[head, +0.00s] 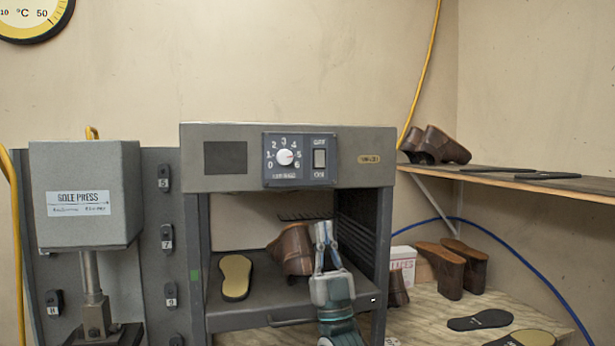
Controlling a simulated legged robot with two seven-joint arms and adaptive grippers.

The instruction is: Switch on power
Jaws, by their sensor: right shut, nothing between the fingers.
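The grey machine (230,180) stands in the middle of the head view. Its front panel has a pale rocker switch (319,158) marked OFF above and ON below. Which way the rocker is tipped is too small to tell. Left of it is a white dial (284,157) numbered from 0 to 6. My right gripper (324,228) points upward below the panel, in front of the machine's open bay. It is shut and empty, apart from the switch and lower than it. My left gripper is not in view.
A brown shoe (291,250) and a tan sole (236,277) are in the bay, the shoe partly behind my gripper. A sole press (85,195) stands at left. A shelf (540,181) with shoes is at right. The space before the panel is clear.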

